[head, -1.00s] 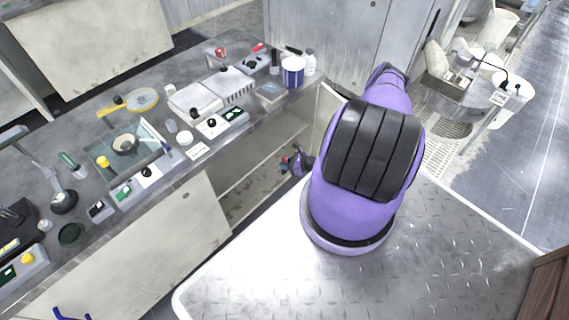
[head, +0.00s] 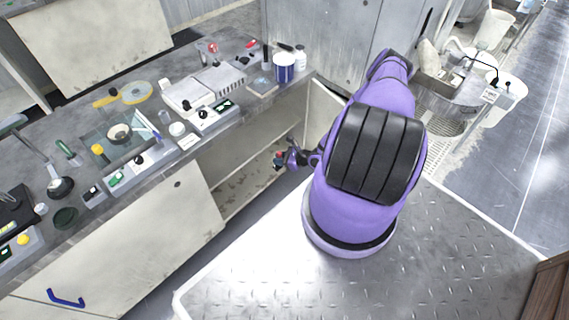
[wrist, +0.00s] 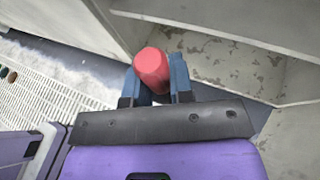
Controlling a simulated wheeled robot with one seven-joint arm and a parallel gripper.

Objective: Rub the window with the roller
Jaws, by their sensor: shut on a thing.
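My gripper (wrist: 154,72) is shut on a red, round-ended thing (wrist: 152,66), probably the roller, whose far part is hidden. In the head view the red thing (head: 279,157) is small beside my gripper (head: 288,160), low in front of the open cupboard under the bench. A transparent pane (head: 92,135), possibly the window, lies on the bench at left, with a white round piece and a yellow knob at it.
The grey bench (head: 215,140) holds a white twin-lidded box (head: 205,88), a blue-and-white pot (head: 283,68), a magnifier (head: 136,92) and several small items. An open cupboard (head: 245,165) with shelves lies below. Grey cabinets (head: 330,35) stand behind.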

